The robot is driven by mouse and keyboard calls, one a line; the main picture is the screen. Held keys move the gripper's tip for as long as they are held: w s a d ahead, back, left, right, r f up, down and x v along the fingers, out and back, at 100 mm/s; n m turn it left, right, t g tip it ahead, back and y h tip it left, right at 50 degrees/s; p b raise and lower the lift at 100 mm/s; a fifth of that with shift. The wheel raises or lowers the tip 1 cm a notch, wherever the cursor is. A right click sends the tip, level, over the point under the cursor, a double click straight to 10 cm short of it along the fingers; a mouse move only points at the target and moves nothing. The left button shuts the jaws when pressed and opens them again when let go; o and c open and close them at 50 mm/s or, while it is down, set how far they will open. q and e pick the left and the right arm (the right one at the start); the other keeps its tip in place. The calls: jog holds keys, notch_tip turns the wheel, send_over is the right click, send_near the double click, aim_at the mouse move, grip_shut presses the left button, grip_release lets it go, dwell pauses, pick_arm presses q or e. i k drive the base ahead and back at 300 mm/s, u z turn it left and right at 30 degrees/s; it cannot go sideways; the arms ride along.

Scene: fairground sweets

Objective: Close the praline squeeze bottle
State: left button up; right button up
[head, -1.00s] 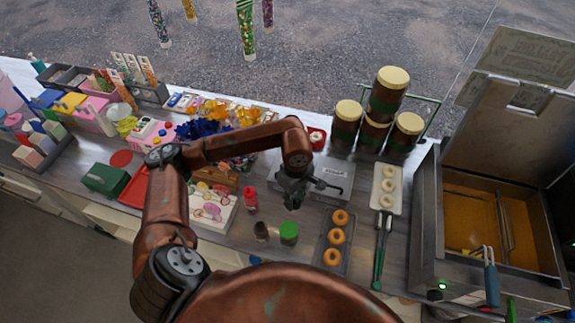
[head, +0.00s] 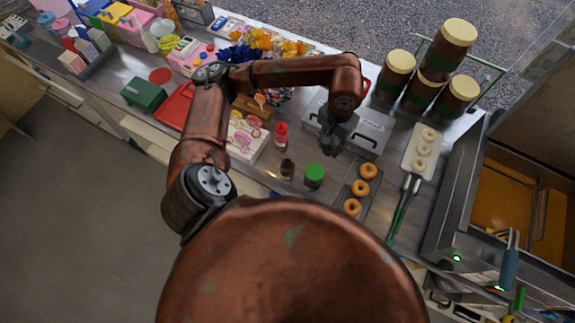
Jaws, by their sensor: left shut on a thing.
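A small dark brown bottle (head: 287,169) stands upright on the counter; it looks like the praline squeeze bottle, but I cannot read a label or make out its top. A red bottle (head: 281,135) stands behind it, and a jar with a green lid (head: 314,176) stands to its right. My left gripper (head: 332,147) points down in front of the grey metal box, to the right of and behind the brown bottle, apart from it. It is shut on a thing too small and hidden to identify. My right gripper is not in view.
A tray of browned doughnuts (head: 374,186) lies to the right, then tongs (head: 405,207) and a white tray of pale rings (head: 431,133). Stacked brown jars (head: 440,68) stand at the back. The grey metal box (head: 366,132) is behind my gripper. A fryer (head: 470,190) is at right.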

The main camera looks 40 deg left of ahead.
aim_at(286, 167)
jog(key=z, duration=0.95)
jog(key=k, duration=1.05)
jog(key=u, duration=1.4)
